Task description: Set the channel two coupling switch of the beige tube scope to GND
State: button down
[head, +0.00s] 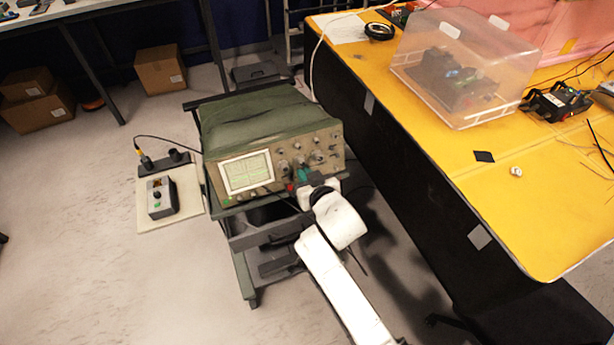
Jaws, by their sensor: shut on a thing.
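The beige tube scope (262,166) stands on a dark trolley, with its lit screen (246,172) at the left of the front panel and several knobs at the right. My gripper (298,184) is at the lower middle of that panel, right of the screen, with small teal and red parts beside its tip. It is shut on a small control there. My gripper hides that control and part of the panel's lower right. The channel two coupling switch and its position cannot be made out at this size.
A green cover (250,118) lies on top of the scope. The dark trolley (262,240) carries it. A yellow bench (450,150) with a clear plastic box (465,70) stands close on the right. A small grey box (161,198) sits on a pale board at left.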

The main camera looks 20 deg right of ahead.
jog(key=c, duration=1.2)
grip_release()
jog(key=shift+c, duration=0.2)
jog(key=shift+s, duration=0.1)
jog(key=v, duration=1)
jog(key=shift+s+r, duration=0.2)
jog(key=shift+s, duration=0.05)
jog(key=s+d+f+m+g+h, duration=0.1)
jog(key=s+d+f+g, duration=0.2)
jog(key=s+d, duration=0.15)
jog(key=s+d+f+g+h, duration=0.1)
jog(key=s+d+f+g, duration=0.2)
jog(key=s, duration=0.3)
jog(key=s+d+f+g+y, duration=0.1)
jog(key=s+f+g, duration=0.2)
jog(key=s, duration=1.5)
jog(key=g, duration=0.3)
jog(key=shift+n+g+y, duration=0.3)
jog(key=shift+y, duration=0.1)
